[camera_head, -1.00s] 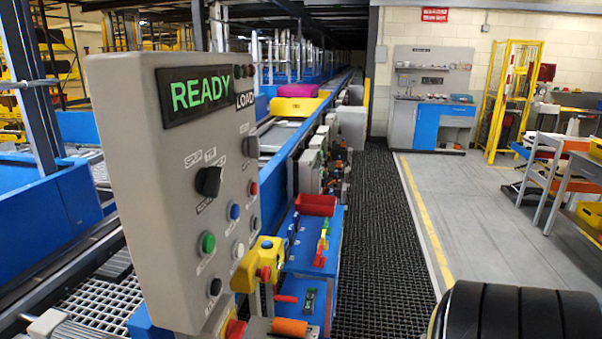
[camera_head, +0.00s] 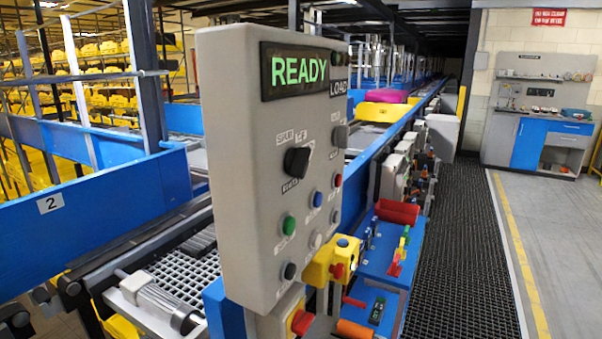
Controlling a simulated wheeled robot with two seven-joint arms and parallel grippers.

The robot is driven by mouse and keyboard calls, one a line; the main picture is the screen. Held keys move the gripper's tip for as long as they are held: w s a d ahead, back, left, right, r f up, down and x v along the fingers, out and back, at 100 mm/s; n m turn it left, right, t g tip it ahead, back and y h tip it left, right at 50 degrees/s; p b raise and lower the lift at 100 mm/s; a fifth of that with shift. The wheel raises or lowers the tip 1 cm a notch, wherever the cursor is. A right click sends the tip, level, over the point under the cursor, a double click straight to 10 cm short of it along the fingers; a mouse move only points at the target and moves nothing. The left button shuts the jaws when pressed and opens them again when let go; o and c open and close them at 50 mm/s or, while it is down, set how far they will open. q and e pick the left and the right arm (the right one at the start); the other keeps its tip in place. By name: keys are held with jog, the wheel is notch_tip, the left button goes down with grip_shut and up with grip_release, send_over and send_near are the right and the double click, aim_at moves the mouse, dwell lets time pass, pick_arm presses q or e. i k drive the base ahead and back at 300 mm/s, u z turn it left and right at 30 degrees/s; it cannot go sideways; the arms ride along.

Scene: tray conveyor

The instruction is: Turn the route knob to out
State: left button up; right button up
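The grey control panel (camera_head: 238,150) stands upright at the middle of the view, seen at an angle. Its lit display (camera_head: 298,68) reads READY in green. A black knob (camera_head: 296,161) sits on the panel's upper left, with small labels around it that are hard to read. A second dark knob (camera_head: 340,136) sits at the upper right, below the LOAD label. I cannot tell from the lettering which one is the route knob. Neither of my grippers is in view.
Below the knobs are green (camera_head: 289,225), blue, red, white and black buttons. A yellow box (camera_head: 328,262) with a red button juts out at the lower right of the panel. A blue bench (camera_head: 392,250) holds a red bin (camera_head: 397,212). A dark mat (camera_head: 455,260) runs clear on the right.

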aim_at(296, 161)
jog(key=u, duration=1.75)
jog(key=k, duration=0.55)
jog(key=z, duration=0.6)
